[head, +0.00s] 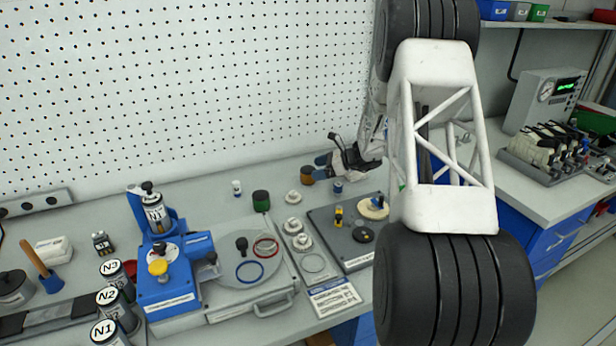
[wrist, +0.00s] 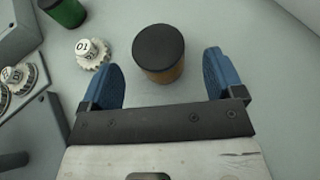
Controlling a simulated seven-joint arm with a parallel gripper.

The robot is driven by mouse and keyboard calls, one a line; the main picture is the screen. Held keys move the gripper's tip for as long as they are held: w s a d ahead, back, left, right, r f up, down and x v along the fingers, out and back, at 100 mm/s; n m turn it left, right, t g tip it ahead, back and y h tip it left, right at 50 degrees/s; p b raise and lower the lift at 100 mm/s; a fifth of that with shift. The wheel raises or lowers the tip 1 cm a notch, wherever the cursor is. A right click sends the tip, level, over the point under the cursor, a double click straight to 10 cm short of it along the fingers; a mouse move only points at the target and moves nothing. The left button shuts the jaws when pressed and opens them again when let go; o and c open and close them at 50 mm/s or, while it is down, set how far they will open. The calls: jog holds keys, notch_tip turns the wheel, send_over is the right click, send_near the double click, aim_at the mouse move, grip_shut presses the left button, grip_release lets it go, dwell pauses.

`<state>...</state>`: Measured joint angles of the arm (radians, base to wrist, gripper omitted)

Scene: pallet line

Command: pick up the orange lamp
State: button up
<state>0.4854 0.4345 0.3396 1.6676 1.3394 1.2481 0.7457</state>
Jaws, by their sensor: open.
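The orange lamp is a short brown-orange cylinder (head: 307,175) with a black top, upright on the bench in the head view. In the wrist view the lamp (wrist: 165,72) stands just ahead of and partly between the two blue fingertips, with a gap on each side. My gripper (head: 319,166) is open and empty, reaching in from the right; it also shows in the wrist view (wrist: 162,68). In the head view its blue fingers partly overlap the lamp.
A white knob marked 01 (wrist: 92,54) is close to the left finger. A green cylinder (head: 261,201) stands to the left. A grey plate (head: 325,224) with small parts lies in front. A pegboard wall (head: 180,80) rises behind. Bare bench lies right of the lamp in the wrist view.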

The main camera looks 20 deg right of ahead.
aim_at(308, 170)
jog(key=shift+x, duration=2.2)
jog(key=c, duration=1)
jog(key=shift+c, duration=0.2)
jog(key=shift+r, duration=0.15)
jog(key=shift+r, duration=1.45)
jog(key=shift+s+a+r, duration=0.1)
jog(key=shift+s+r, duration=0.15)
jog(key=shift+s, duration=0.05)
jog(key=s+a, duration=0.1)
jog(key=s, duration=0.4)
jog(key=s+a+r, duration=0.1)
jog(key=s, duration=0.4)
jog(key=s+a, duration=0.1)
jog(key=s, duration=0.4)
jog(key=shift+a+r, duration=0.15)
jog(key=shift+a, duration=0.25)
